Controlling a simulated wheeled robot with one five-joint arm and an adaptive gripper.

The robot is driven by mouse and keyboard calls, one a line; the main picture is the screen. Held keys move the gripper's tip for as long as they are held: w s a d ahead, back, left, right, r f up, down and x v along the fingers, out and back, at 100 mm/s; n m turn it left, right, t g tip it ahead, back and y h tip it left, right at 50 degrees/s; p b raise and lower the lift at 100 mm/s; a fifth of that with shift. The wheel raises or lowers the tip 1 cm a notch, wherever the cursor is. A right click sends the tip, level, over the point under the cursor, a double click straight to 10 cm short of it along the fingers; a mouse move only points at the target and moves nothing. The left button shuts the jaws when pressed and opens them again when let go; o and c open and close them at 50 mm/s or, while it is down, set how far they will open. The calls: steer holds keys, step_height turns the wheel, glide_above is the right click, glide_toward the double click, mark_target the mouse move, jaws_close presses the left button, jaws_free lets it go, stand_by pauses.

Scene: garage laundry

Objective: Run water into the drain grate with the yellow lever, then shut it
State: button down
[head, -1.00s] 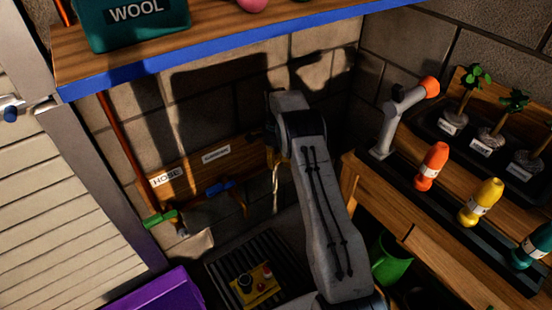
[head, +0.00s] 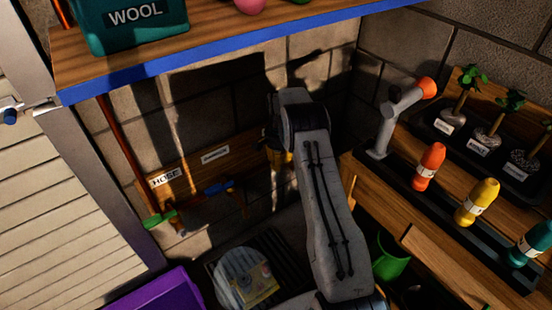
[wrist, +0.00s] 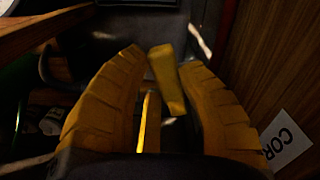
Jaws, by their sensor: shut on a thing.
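In the wrist view the yellow lever (wrist: 165,80) stands tilted between the two ribbed yellow fingers of my gripper (wrist: 158,62), which is shut on it. In the head view my gripper (head: 283,160) is at the wall board, mostly hidden behind my arm. I cannot make out the lever apart from the fingers there. The dark slatted drain grate (head: 285,250) is on the floor below. A pale, round, see-through patch that looks like water (head: 236,272) now covers its left part, around a small yellow box with knobs (head: 258,284).
A green lever (head: 160,219) and a blue lever (head: 218,187) are on the wall board left of my gripper. A purple bin (head: 155,295) is at the lower left. A wooden bench (head: 425,245) with bottles and plants stands on the right, a green bucket (head: 390,258) beside it.

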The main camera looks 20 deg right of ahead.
steer(key=s+d+n, duration=0.1)
steer(key=n, duration=0.2)
steer(key=d+n, duration=0.2)
steer(key=n, duration=0.2)
steer(key=s+d+n+p, duration=0.1)
steer(key=d+n, duration=0.1)
steer(key=n, duration=0.1)
steer(key=shift+s+f+n, duration=0.1)
steer(key=shift+s+n, duration=0.25)
steer(key=shift+n, duration=0.05)
steer(key=shift+w+d+n, duration=0.1)
steer(key=shift+d+n, duration=0.35)
steer(key=shift+n, duration=0.45)
steer(key=shift+w+d+n, duration=0.1)
steer(key=shift+d+n, duration=0.3)
steer(key=shift+n, duration=0.5)
steer(key=c, duration=0.8)
jaws_free()
